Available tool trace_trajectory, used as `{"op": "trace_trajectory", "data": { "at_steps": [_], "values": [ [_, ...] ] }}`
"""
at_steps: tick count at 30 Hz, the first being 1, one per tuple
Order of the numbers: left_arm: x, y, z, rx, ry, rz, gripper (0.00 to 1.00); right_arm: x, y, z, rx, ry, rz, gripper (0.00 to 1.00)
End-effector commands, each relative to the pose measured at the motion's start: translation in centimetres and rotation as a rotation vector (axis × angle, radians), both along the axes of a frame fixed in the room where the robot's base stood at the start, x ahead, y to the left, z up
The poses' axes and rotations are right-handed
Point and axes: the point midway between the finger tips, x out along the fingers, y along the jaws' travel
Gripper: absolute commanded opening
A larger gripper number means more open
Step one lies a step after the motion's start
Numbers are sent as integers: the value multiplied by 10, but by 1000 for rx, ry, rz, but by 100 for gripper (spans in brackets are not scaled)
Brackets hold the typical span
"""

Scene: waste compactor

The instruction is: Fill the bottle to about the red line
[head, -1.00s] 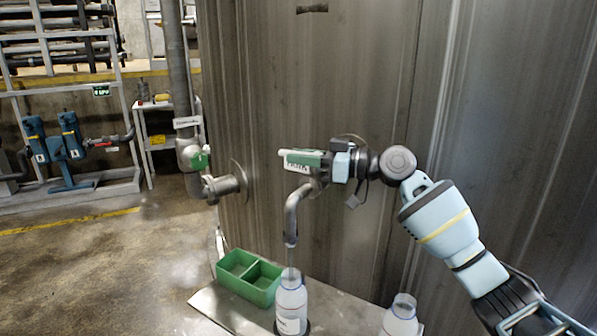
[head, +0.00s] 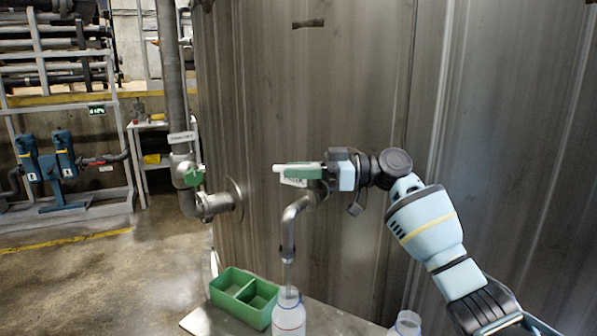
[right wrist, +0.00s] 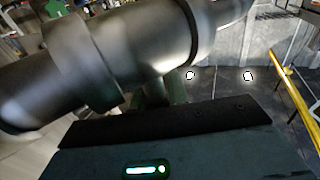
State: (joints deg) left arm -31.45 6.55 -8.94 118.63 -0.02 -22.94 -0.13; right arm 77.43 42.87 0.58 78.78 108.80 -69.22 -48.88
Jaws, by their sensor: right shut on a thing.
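The bottle (head: 289,318) is clear plastic and stands upright under the bent metal spout (head: 288,238) on the tank wall. A thin pale stream seems to run from the spout into its mouth. The picture's lower edge cuts the bottle off. My right gripper (head: 326,172) is shut on the green tap handle (head: 298,171) above the spout; the handle points left, about level. The right wrist view shows the grey pipe (right wrist: 145,50) close up, not the bottle. My left gripper is not in view.
A green two-part tray (head: 245,297) sits left of the bottle on the metal shelf (head: 335,318). A second clear bottle (head: 407,322) stands to the right, partly cut off. Another green-handled valve (head: 188,175) is on the pipe at left. The large tank wall (head: 400,90) stands behind.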

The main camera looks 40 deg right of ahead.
Motion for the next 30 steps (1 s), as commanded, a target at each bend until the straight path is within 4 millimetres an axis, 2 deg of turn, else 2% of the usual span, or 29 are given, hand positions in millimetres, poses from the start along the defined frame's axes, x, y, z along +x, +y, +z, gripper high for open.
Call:
{"op": "trace_trajectory", "data": {
  "at_steps": [5,6,10,20,30],
  "values": [
    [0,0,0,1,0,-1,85,0,0,0,-1,1,-1,0],
    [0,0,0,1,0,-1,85,0,0,0,-1,1,-2,20],
    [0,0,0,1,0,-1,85,0,0,0,-1,1,-2,37],
    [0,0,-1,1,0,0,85,-1,-2,0,-1,1,-3,38],
    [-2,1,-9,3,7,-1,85,-29,-40,-2,0,3,-4,38]
  ]
}}
